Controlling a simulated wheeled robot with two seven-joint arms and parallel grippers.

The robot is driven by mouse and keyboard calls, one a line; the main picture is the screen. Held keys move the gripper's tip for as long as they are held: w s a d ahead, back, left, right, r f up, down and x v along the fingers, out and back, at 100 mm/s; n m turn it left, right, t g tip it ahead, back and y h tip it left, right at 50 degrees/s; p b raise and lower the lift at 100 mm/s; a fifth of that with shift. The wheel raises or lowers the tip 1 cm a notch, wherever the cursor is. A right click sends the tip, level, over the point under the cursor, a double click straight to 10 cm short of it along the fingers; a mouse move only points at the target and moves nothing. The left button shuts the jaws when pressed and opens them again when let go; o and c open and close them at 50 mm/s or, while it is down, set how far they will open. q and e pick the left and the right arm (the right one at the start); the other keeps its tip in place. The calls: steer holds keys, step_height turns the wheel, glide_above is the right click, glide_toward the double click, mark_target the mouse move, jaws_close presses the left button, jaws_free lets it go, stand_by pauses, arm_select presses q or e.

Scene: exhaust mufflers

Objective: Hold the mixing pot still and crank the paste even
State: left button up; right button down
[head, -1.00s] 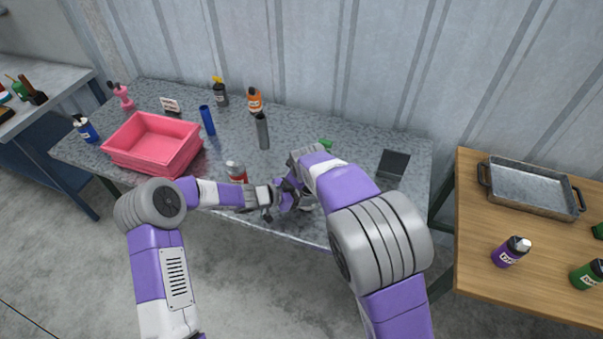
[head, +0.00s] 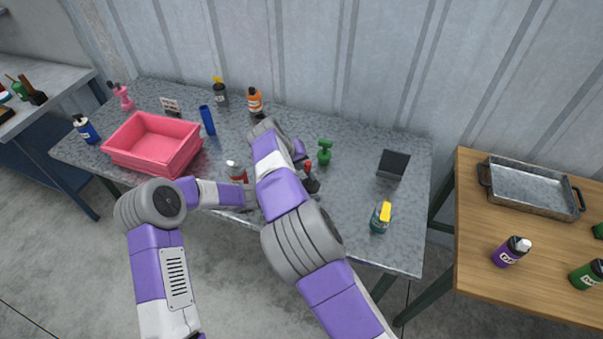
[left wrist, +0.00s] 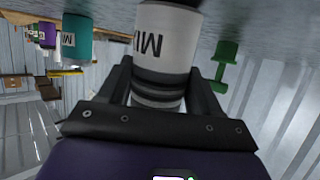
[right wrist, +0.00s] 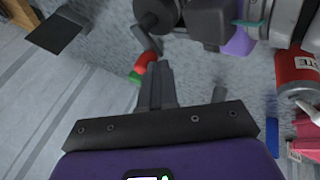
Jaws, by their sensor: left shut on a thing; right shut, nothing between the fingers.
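The mixing pot is a white cylinder with dark lettering and dark bands; it shows large in the left wrist view (left wrist: 165,45). My left gripper (left wrist: 160,85) is shut around its banded part; in the head view my right arm hides this grip. The pot's dark top (right wrist: 155,12) shows in the right wrist view, with a crank arm ending in a red knob (right wrist: 147,60). The red knob (head: 308,167) stands up in the head view too. My right gripper (right wrist: 156,68) is shut and empty, its fingertips right beside the knob; I cannot tell whether they touch.
A red and white can (head: 236,172) stands left of my right arm. A pink bin (head: 150,145) and blue cylinder (head: 207,120) are left.

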steer(key=shift+m+g+h, duration=0.3)
steer(key=shift+m, duration=0.4)
steer(key=shift+w+d+f, duration=0.2)
steer(key=shift+w+d, duration=0.55)
steer(key=shift+w, duration=0.2)
steer(key=shift+w+d+f, duration=0.15)
steer(key=shift+w+d, duration=0.6)
steer(key=shift+w, duration=0.2)
